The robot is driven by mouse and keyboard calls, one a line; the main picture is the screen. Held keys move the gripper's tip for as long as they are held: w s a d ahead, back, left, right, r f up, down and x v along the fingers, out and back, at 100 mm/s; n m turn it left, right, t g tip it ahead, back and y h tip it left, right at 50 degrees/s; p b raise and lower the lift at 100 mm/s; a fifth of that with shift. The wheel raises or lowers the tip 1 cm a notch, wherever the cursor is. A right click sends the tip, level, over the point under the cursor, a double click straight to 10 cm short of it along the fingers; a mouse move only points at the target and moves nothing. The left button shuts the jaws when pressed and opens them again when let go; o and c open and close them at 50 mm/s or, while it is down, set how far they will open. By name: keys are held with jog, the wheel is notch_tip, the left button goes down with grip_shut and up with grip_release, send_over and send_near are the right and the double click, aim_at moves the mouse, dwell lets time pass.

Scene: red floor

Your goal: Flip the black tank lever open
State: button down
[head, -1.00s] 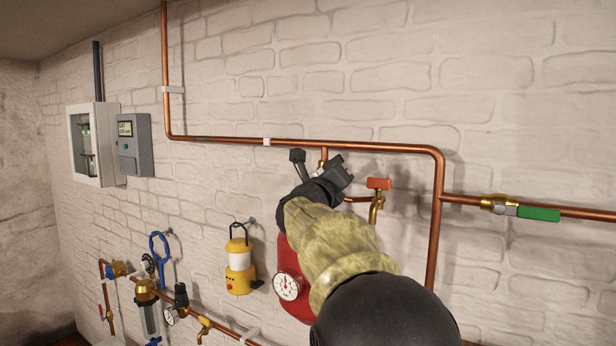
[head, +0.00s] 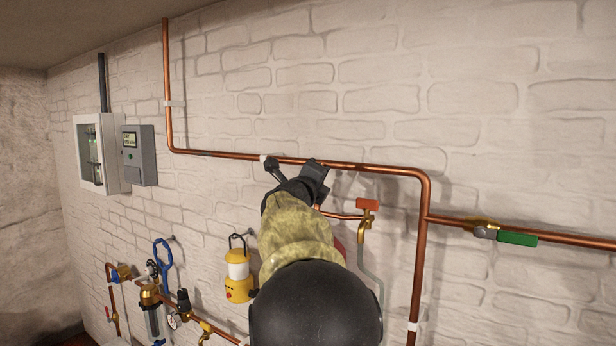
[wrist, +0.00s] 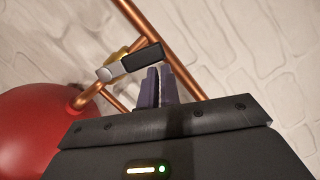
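The black tank lever (wrist: 142,57) shows in the wrist view as a black handle on a grey metal arm, beside a copper pipe above the red tank (wrist: 35,125). In the head view the lever is hidden behind my gripper (head: 316,178). My gripper's two dark fingers (wrist: 166,84) are close together in the wrist view, with nothing seen between them. Their tips are just below the right end of the black handle. I cannot tell whether they touch it. Most of the tank is behind my arm in the head view, with a red sliver (head: 340,249) showing.
A copper pipe (head: 225,155) runs along the brick wall just behind my gripper. A red-handled tap (head: 367,205) is close on the right, and a green-handled valve (head: 517,238) is farther right. A yellow lantern (head: 238,270) hangs to the lower left. The wall above is clear.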

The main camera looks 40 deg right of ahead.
jog(key=shift+w+r+p, duration=0.2)
jog(key=shift+w+r, duration=0.15)
jog(key=shift+w, duration=0.2)
jog(key=shift+w+r+p, duration=0.15)
jog(key=shift+w+r, duration=0.15)
jog(key=shift+w, duration=0.2)
jog(key=shift+a, duration=0.1)
jog(key=r+b+v, duration=0.1)
jog(key=b+v, duration=0.1)
jog(key=v, duration=0.7)
jog(key=shift+s+a, duration=0.3)
jog(key=shift+s, duration=0.15)
